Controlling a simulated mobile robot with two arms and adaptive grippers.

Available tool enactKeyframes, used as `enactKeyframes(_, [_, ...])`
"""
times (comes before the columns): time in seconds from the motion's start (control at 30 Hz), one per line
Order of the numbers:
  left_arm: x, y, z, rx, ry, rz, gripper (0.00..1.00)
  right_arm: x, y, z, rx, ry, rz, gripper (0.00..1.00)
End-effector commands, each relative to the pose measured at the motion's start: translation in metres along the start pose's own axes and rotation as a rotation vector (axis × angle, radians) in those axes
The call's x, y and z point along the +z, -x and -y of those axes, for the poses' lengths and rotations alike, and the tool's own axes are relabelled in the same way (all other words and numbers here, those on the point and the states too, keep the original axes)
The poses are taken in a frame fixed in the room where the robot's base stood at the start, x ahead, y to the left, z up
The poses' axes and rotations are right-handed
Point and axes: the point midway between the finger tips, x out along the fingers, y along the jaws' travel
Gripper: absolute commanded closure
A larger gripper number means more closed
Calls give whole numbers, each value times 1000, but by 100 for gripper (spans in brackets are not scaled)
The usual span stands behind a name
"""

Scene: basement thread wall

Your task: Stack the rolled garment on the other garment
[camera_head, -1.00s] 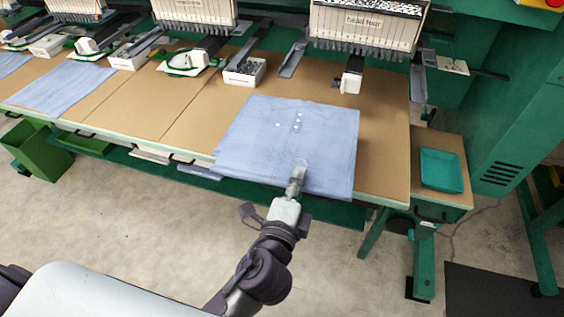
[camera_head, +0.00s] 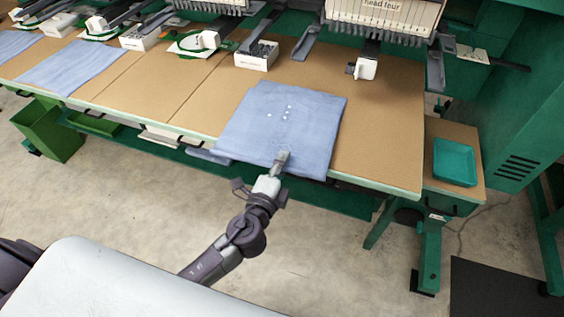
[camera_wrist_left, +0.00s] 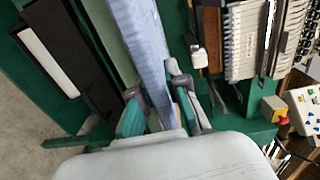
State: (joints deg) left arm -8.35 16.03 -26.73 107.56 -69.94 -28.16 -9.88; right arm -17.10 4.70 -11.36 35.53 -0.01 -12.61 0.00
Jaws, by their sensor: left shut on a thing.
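A light blue garment (camera_head: 300,115) with several white dots lies flat near the right part of the tan table, its near edge at the table's front edge. My left gripper (camera_head: 283,157) is shut on this near edge. In the left wrist view my left gripper (camera_wrist_left: 158,97) has the blue cloth (camera_wrist_left: 145,40) running between its fingers. Another blue garment (camera_head: 70,67) lies flat farther left, and part of a third (camera_head: 14,43) shows at the far left edge. No garment looks clearly rolled. My right gripper is not in view.
Embroidery heads (camera_head: 385,18) overhang the table's back. A small open box (camera_head: 256,62) stands behind the near garment. Bare table (camera_head: 385,140) lies to its right and between the garments. A teal tray (camera_head: 455,162) is on the right side stand; a green bin (camera_head: 48,130) is at left.

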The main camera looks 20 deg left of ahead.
Motion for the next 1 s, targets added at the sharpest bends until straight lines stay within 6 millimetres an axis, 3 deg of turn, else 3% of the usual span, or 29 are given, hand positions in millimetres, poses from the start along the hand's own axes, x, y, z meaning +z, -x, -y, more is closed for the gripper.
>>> enactKeyframes(0.2, [0, 0, -2, -1, 0, 0, 100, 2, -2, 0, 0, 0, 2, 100])
enactKeyframes(0.23, [0, 0, -1, 1, 1, 0, 81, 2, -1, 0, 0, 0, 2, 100])
enactKeyframes(0.37, [0, 0, -1, 1, 0, 0, 61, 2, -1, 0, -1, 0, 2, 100])
enactKeyframes(0.73, [0, 4, -1, 2, 0, 0, 61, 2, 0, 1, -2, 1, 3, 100])
enactKeyframes(1.0, [0, 53, -4, 5, 1, 0, 61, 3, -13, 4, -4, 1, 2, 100])
